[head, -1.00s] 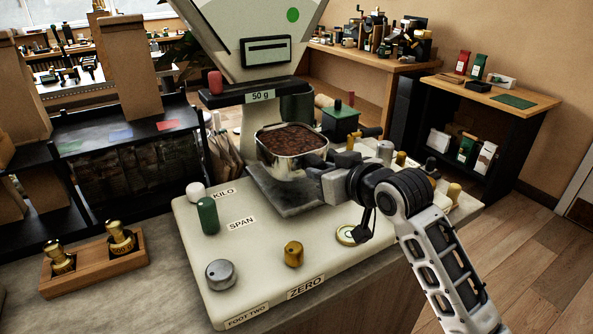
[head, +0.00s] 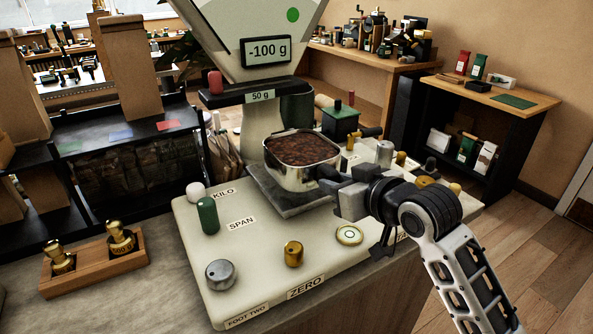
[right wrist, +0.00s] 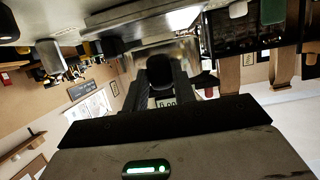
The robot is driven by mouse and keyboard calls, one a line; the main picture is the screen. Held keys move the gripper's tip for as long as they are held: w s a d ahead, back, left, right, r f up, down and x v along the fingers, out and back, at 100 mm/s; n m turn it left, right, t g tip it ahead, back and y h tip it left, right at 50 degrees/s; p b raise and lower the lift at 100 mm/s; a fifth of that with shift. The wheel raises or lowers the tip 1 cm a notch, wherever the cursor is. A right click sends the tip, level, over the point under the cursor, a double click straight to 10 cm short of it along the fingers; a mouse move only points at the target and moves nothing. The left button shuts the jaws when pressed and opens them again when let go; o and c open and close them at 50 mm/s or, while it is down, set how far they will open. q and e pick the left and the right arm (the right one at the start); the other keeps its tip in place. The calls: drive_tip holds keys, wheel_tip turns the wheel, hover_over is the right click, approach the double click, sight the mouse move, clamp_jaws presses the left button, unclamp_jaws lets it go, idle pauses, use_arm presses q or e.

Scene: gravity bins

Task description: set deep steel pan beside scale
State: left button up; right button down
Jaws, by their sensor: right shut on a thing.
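The deep steel pan (head: 297,180), full of dark brown beans (head: 302,149), is over the front right part of the grey weighing plate (head: 270,194) of the scale (head: 262,110). It looks level and slightly raised, though contact with the plate is hard to judge. My right gripper (head: 335,186) is shut on the pan's handle at its right side. In the right wrist view the jaws (right wrist: 165,85) close on a dark handle, with the steel pan behind. The scale's display (head: 266,51) reads -100 g. My left gripper is not in view.
The cream scale base (head: 255,270) carries a green knob (head: 208,216), a grey knob (head: 221,275), a brass knob (head: 293,254) and a round disc (head: 349,235). A wooden block with brass weights (head: 95,262) stands at left. Small items crowd the base's right rear.

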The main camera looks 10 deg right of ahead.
drive_tip(key=s+d, duration=0.4)
drive_tip(key=s, duration=0.7)
idle(1.0)
idle(1.1)
